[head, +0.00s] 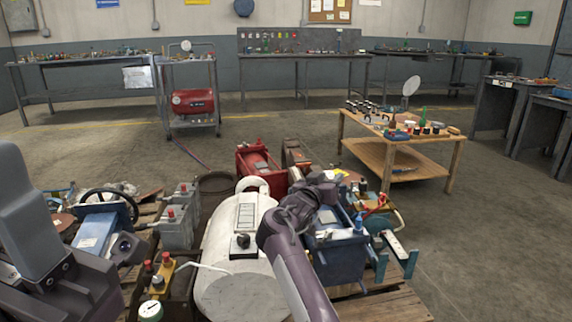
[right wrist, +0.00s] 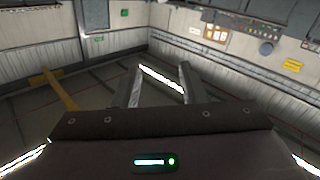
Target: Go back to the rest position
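My right arm rises from the bottom centre of the head view, and its hand end with the right gripper (head: 322,190) is over the crowded pallet, in front of a blue machine (head: 340,250). In the right wrist view, the two fingers of the right gripper (right wrist: 159,78) stand apart with nothing held between them; a bright strip shows behind them. My left arm's dark links fill the left edge of the head view; its gripper fingers do not show.
A large white tank (head: 232,262) stands in the middle of the pallet (head: 385,306), beside grey battery-like units (head: 177,230) and a red machine (head: 258,160). A wooden table (head: 400,150) with small parts stands behind to the right. The floor at right (head: 490,230) is clear.

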